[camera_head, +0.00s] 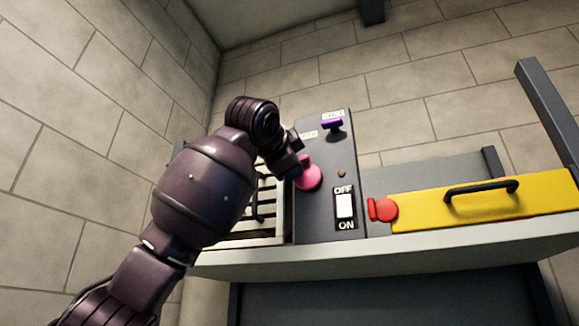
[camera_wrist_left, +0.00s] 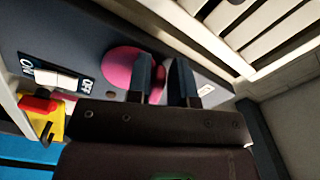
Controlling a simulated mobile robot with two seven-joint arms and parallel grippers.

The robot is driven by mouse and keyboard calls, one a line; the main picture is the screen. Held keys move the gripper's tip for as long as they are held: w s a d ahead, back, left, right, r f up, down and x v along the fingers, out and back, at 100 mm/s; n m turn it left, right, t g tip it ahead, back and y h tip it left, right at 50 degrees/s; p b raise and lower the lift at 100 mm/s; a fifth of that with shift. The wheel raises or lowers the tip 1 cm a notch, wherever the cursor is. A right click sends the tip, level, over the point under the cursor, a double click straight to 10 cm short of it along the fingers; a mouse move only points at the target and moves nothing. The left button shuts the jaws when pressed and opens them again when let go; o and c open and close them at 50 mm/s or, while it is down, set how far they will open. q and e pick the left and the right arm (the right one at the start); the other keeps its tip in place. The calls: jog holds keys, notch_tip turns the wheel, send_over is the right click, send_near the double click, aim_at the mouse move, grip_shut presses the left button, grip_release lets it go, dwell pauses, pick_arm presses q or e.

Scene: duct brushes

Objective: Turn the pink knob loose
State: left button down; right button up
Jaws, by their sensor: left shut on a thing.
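The pink knob (camera_head: 309,179) is on the dark grey panel (camera_head: 328,150), low on its left part. My left gripper (camera_head: 294,166) reaches it from the left and is shut on it. In the left wrist view, the round pink base of the knob (camera_wrist_left: 122,66) shows beside the two dark fingers (camera_wrist_left: 165,76), with a bit of pink between them. The fingers hide the rest of the knob's grip. My right gripper is in neither view.
A purple knob (camera_head: 332,124) sits higher on the panel. A white OFF/ON switch (camera_head: 344,206) is right of the pink knob. Further right are a red knob (camera_head: 384,209) and a yellow panel (camera_head: 480,203) with a black handle. A slatted light grille (camera_head: 266,205) lies left.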

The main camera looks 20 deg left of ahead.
pick_arm(q)
jog(key=n, duration=0.3)
jog(key=shift+d+f+n+b, duration=0.25)
jog(key=shift+f+n+b, duration=0.1)
jog(key=shift+n+b, duration=0.05)
jog(key=n, duration=0.2)
jog(key=shift+d+f+n, duration=0.15)
jog(key=shift+d+n, duration=0.05)
jog(key=shift+n, duration=0.1)
jog(key=n, duration=0.3)
jog(key=n+b, duration=0.1)
jog(key=n, duration=0.1)
jog(key=shift+d+f+n, duration=0.1)
jog(key=shift+d+n, duration=0.3)
jog(key=shift+n, duration=0.3)
